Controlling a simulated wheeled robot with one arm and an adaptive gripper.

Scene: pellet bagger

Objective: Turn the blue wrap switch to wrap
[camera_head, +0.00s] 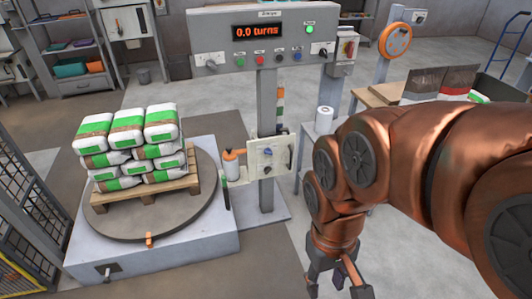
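The wrapper's control panel (210,28) hangs on a grey post, with a display reading "0.0 turns" and a row of buttons and knobs, one a blue button (297,56). Lower on the post, a pale box (257,166) carries a blue knob (267,153) and dark handles. I cannot read labels that tell which blue control is the wrap switch, or its setting. My gripper (337,290) hangs at the bottom, right of the post and below both controls, touching neither. Its fingers look spread apart, with nothing seen between them; the tips are near the frame's edge.
White and green bags (160,125) are stacked on a wooden pallet (185,185) on a round turntable (128,222). A film roll (230,163) stands beside the post. A wooden table (385,95) is behind my arm. A mesh fence (30,190) stands left.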

